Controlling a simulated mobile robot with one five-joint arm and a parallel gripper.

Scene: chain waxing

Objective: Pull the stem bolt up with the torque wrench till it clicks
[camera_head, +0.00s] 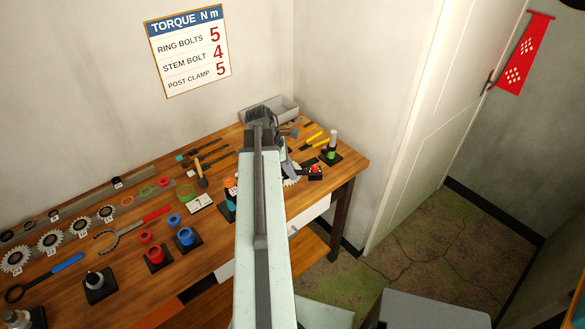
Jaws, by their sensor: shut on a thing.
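My arm reaches away from me over the back right of the wooden workbench (130,222). My gripper (265,115) is dark and small at the arm's far end. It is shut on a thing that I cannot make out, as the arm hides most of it. I cannot pick out the torque wrench or the stem bolt for sure. A grey-blue piece (288,166) shows just right of the arm. The torque sign (188,49) on the wall reads stem bolt 4.
A grey tray (284,108) stands in the back corner. Tools with yellow handles (312,139) and a white-topped bottle (332,145) are right of my arm. A white door (425,120) is beyond the bench.

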